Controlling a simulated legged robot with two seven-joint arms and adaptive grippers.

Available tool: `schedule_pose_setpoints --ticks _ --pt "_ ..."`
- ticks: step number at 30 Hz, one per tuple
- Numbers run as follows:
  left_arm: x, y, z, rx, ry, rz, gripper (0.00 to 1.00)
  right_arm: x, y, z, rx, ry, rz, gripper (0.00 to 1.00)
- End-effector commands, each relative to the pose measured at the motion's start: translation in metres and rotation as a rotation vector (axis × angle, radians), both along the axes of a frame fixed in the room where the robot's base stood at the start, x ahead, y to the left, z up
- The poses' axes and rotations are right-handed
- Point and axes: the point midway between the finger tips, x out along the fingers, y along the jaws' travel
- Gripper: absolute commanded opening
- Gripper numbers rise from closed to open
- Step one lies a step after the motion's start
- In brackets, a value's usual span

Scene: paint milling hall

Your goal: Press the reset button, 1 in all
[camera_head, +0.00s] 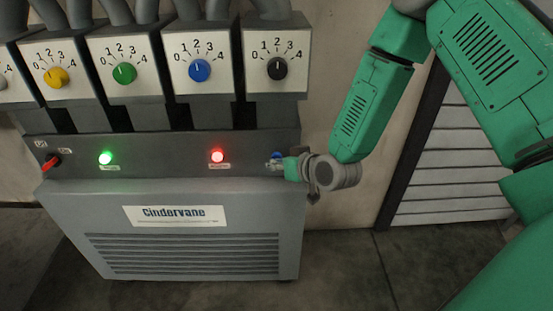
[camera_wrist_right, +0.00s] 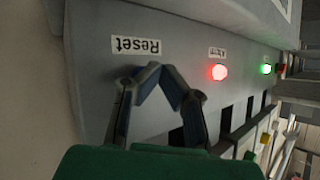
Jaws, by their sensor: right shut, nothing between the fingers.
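The blue reset button (camera_head: 277,155) sits at the right end of the grey machine's control ledge, partly covered by my right gripper. My right gripper (camera_head: 270,165) is shut and empty, its fingertips at the button. I cannot tell whether they touch it or whether it is pressed in. In the right wrist view the closed fingertips (camera_wrist_right: 155,67) are just beside the Reset label (camera_wrist_right: 136,45), which appears upside down. My left gripper is not in view.
On the same ledge are a lit red lamp (camera_head: 217,156), a lit green lamp (camera_head: 105,158) and a red switch (camera_head: 51,162). Above hang dial boxes with yellow (camera_head: 57,77), green (camera_head: 124,73), blue (camera_head: 200,70) and black (camera_head: 277,68) knobs. The floor right of the machine is clear.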

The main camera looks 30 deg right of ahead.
Motion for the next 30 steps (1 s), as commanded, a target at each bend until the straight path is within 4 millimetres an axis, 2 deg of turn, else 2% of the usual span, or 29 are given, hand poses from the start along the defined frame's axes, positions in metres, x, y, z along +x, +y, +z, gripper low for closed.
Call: schedule_pose_setpoints --ticks 17,30 --pt "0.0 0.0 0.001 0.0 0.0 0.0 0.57 0.003 -0.002 0.0 0.0 0.0 -0.001 0.0" --pt "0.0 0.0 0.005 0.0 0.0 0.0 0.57 -0.011 0.007 0.001 0.0 -0.001 -0.002 0.0"
